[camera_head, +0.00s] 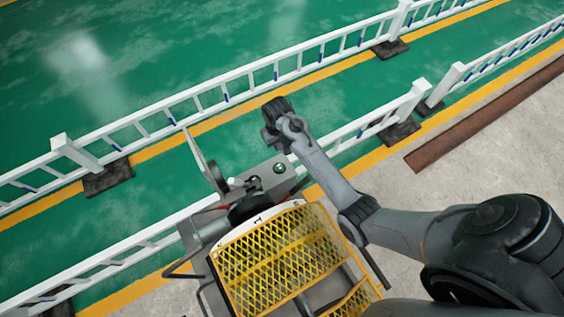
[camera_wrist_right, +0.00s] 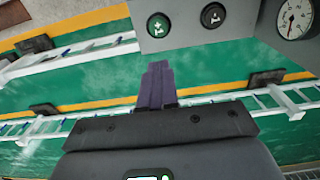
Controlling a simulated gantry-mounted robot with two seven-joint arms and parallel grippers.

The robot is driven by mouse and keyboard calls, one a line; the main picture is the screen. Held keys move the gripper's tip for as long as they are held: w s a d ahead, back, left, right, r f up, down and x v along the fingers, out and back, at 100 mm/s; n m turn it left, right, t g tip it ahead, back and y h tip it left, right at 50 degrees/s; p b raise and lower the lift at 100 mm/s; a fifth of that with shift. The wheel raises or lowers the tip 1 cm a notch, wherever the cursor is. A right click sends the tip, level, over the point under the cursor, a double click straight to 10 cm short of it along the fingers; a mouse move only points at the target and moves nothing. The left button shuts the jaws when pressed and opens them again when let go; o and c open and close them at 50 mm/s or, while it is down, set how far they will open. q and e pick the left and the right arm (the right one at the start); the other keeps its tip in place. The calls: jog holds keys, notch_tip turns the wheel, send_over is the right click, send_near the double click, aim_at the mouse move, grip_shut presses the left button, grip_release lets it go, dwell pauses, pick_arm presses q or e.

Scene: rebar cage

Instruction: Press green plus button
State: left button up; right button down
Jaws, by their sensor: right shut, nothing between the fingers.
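The green button (camera_wrist_right: 158,25) with a white symbol is on a grey control panel (camera_wrist_right: 180,42) at the top of the right wrist view. In the head view the green button (camera_head: 280,168) is on the right part of the panel. My right gripper (camera_wrist_right: 157,66) is shut and empty; its dark fingers point up the wrist picture towards the green button, and a gap shows in the picture between them. In the head view my right gripper (camera_head: 270,138) is above and slightly left of the button in the picture. My left gripper is out of view.
A black button (camera_wrist_right: 213,15) is right of the green one, and a round gauge (camera_wrist_right: 293,18) is further right. A yellow mesh guard (camera_head: 280,260) stands below the panel in the head view. White railings (camera_head: 250,72) cross the green floor.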

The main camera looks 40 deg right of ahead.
jog(key=shift+s+f, duration=0.3)
send_over(279, 167)
notch_tip(279, 167, down, 12)
jog(key=shift+p, duration=0.4)
jog(key=shift+w+f, duration=0.1)
jog(key=shift+f, duration=0.85)
jog(key=shift+f, duration=0.1)
